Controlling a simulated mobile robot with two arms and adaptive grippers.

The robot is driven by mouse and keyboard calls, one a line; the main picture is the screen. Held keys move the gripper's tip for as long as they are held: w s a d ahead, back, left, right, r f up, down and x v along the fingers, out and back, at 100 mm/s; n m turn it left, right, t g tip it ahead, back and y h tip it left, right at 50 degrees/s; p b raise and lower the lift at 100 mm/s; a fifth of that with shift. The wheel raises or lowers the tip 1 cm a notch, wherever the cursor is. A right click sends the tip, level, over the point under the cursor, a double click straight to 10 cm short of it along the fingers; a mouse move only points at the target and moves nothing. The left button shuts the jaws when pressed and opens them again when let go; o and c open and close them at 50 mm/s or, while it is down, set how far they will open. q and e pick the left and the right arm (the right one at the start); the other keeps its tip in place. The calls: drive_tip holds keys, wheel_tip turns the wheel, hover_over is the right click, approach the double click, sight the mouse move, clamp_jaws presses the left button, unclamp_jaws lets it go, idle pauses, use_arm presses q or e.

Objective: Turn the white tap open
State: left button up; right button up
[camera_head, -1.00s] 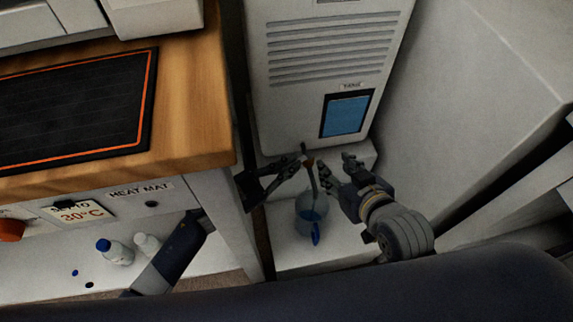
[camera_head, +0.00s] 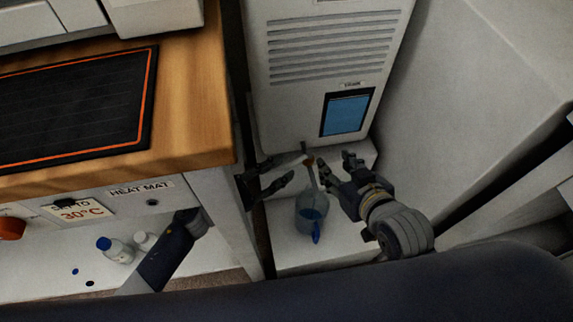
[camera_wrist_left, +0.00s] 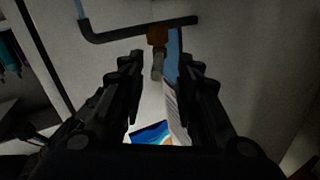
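The tap is at the lower front of a white cabinet. It has a small orange-brown body (camera_head: 309,162) and a dark pipe; in the left wrist view the orange-brown body (camera_wrist_left: 157,36) sits on the dark pipe, with a short grey piece below it. I cannot make out a clearly white handle. My left gripper (camera_head: 299,166) is open and empty, just left of the tap. In the left wrist view its fingers (camera_wrist_left: 160,62) stand apart, with the grey piece between the tips, without clear contact. My right gripper (camera_head: 336,164) is open, just right of the tap.
A clear vessel with blue liquid (camera_head: 312,213) stands on the white ledge (camera_head: 287,246) under the tap, with a tube running down towards it. The cabinet (camera_head: 290,110) rises behind. The wooden bench (camera_head: 190,110) is close on the left; a white wall stands on the right.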

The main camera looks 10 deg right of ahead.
use_arm(q)
drive_tip(key=v, duration=0.9)
drive_tip(key=shift+c, duration=0.6)
